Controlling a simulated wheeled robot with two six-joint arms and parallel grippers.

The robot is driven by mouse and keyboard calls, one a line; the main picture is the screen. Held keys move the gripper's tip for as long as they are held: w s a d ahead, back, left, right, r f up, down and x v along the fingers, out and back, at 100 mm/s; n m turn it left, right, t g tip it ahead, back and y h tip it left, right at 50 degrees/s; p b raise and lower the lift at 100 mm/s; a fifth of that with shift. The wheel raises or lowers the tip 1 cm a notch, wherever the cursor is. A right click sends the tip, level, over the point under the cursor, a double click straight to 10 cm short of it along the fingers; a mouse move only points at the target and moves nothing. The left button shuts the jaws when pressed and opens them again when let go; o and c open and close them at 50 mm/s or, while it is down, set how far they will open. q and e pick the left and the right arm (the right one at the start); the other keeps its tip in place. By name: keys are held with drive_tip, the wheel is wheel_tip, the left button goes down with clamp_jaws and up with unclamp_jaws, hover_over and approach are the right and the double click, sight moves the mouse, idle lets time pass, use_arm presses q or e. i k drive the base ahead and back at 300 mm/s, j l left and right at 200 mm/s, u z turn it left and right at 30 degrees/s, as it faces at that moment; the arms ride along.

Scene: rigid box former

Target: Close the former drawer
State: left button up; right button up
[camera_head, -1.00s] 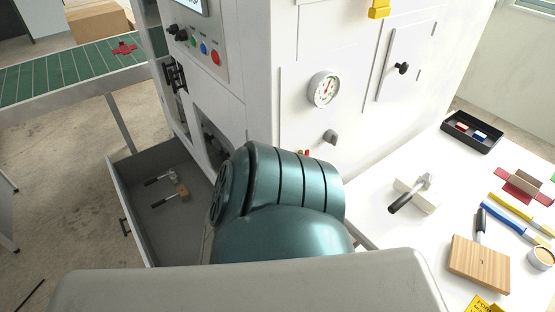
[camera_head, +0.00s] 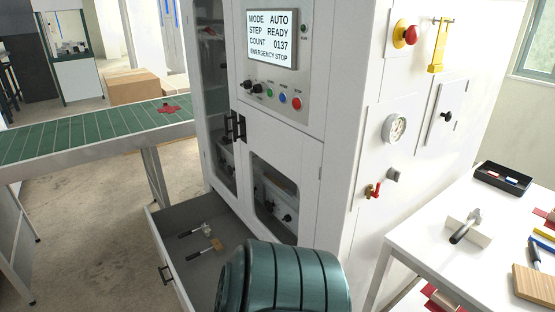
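The former drawer (camera_head: 167,245) is pulled out from the bottom of the white box former (camera_head: 278,150), at the lower left of the machine. It is grey inside, with a dark handle (camera_head: 166,275) on its front panel. A dark green link of my own arm covers the drawer's right part in the head view. Neither of my grippers shows.
A green conveyor (camera_head: 95,133) stands left of the machine, with its leg (camera_head: 154,177) behind the drawer. A white table (camera_head: 430,240) with tools and a black tray (camera_head: 502,180) stands at the right. Bare floor lies left of the drawer.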

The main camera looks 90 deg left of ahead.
sight(195, 282)
drive_tip(key=k+l+u, duration=0.1)
drive_tip(key=u, duration=0.4)
drive_tip(key=k+u, duration=0.1)
drive_tip(key=u, duration=0.35)
drive_tip(key=k+u, duration=0.15)
drive_tip(key=u, duration=0.35)
